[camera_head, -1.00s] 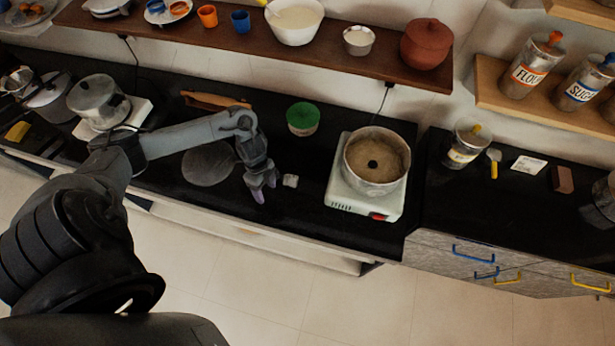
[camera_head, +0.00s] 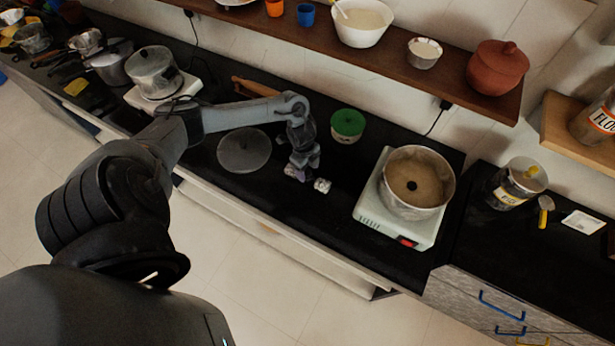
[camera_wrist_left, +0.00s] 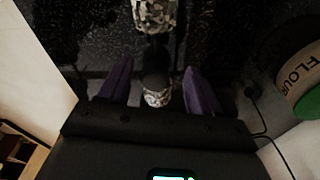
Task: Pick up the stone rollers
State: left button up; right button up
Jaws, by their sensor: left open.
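A stone roller (camera_head: 322,185), speckled pale grey, lies on the black counter in the head view. In the left wrist view, one speckled stone piece (camera_wrist_left: 156,15) is at the top, beyond the fingertips. Another speckled piece (camera_wrist_left: 157,98) shows low between the fingers, with a dark part above it. I cannot tell whether these pieces are joined. My left gripper (camera_head: 297,174) is low over the counter, beside the roller in the head view. In the left wrist view its purple fingers (camera_wrist_left: 157,70) are apart, one on each side of the lower piece. My right gripper is out of view.
A round grey disc (camera_head: 244,151) lies left of the gripper. A green-lidded container (camera_head: 347,125) stands behind it. A white stove (camera_head: 377,214) with a pot (camera_head: 413,180) is to the right. The counter's front edge is close; dark counter between gripper and stove is clear.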

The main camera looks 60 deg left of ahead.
aim_at(308, 176)
pick_arm(q)
jog(key=shift+s+d+f, duration=0.1)
jog(key=shift+d+f, duration=0.1)
jog(key=shift+f, duration=0.85)
jog(key=shift+d+f, duration=0.15)
jog(key=shift+f, duration=0.85)
grip_shut()
jog(key=shift+r, duration=0.1)
